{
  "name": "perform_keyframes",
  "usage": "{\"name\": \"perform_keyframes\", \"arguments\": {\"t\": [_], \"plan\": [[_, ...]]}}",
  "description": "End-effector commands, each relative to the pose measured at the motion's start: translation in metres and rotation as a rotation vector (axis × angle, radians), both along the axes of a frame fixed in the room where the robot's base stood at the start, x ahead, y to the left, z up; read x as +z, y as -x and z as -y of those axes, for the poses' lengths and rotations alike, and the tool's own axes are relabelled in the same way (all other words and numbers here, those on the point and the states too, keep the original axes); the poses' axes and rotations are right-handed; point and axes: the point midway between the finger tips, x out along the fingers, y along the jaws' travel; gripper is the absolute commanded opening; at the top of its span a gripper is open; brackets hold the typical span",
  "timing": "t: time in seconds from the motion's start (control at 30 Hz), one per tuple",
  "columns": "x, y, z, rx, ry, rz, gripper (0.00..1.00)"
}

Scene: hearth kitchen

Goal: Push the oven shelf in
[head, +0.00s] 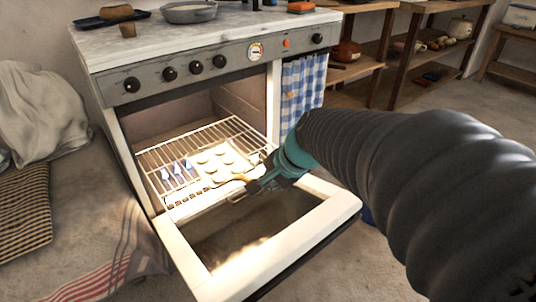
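The oven (205,68) stands with its door (330,212) folded down. The oven shelf (160,158) is a wire rack inside the opening, with its front edge out over the inner part of the door. A pale tray (228,178) with several round pieces lies on the shelf, and several small blue-and-white pieces sit to its left. My gripper (250,187) is at the right part of the shelf's front edge, close to the tray's front corner. Its fingers are small and partly hidden, so contact and opening cannot be told.
A marble worktop (135,42) with a pan (190,12) is above the oven. A blue checked cloth (303,88) hangs to the oven's right. Wooden shelves (395,60) stand behind. A striped cloth (110,265) lies at the lower left.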

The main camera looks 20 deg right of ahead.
Motion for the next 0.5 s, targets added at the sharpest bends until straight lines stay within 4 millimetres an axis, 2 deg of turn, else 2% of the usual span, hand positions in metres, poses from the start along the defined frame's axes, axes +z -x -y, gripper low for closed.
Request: {"name": "perform_keyframes", "arguments": {"t": [0.03,0.1,0.17,0.3,0.5], "plan": [[-0.012,-0.016,0.012,-0.116,-0.081,-0.029,0.0],[-0.024,-0.038,0.028,-0.287,-0.201,-0.061,0.0],[-0.036,-0.055,0.044,-0.436,-0.301,-0.088,0.0],[-0.066,-0.091,0.09,-0.782,-0.534,-0.144,0.0],[-0.109,-0.121,0.154,-1.187,-0.804,-0.202,0.0]]}}
